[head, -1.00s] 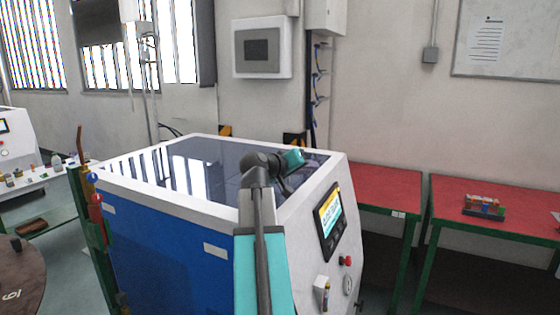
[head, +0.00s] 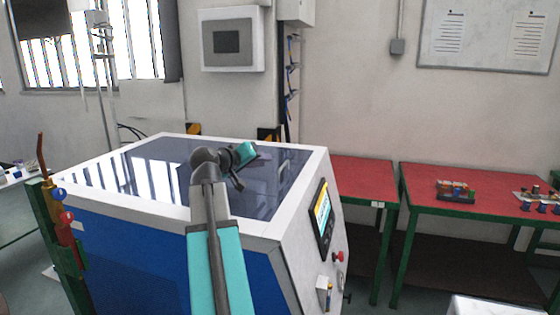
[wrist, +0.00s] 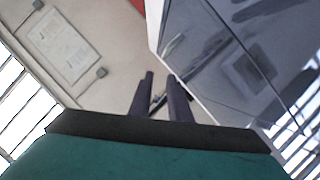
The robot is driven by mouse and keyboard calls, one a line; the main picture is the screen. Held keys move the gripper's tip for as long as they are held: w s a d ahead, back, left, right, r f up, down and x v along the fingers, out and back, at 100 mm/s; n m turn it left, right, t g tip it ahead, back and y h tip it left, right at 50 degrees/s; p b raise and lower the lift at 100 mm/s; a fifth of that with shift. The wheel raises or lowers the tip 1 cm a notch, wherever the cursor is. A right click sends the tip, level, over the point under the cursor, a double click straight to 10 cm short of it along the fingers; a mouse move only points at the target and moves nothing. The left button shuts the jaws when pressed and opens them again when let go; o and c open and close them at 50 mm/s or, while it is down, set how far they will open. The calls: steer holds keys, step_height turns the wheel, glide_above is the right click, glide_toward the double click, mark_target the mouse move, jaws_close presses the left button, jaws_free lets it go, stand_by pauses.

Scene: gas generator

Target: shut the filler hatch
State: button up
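The gas generator is a blue cabinet (head: 130,260) with a white frame and a dark glossy top (head: 270,172). The top lies flat and mirrors the windows. I cannot make out a separate filler hatch or tell its state. My gripper (head: 238,184) appears over the top, partly hidden by my own arm. In the wrist view my gripper (wrist: 161,76) has two dark fingers with a gap between them and nothing clearly held. The glossy panel with its white edge (wrist: 190,95) lies to the right of the fingers there.
A control screen (head: 321,217) and a red knob (head: 338,257) are on the generator's sloped front. Two red tables (head: 365,180) stand to the right, one with coloured parts (head: 456,191). A red-and-blue valve post (head: 66,230) stands at left. A wall box (head: 231,42) hangs behind.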

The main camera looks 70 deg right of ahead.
steer(key=p+x, duration=0.2)
steer(key=x, duration=1)
steer(key=shift+p, duration=0.3)
steer(key=shift+x, duration=1)
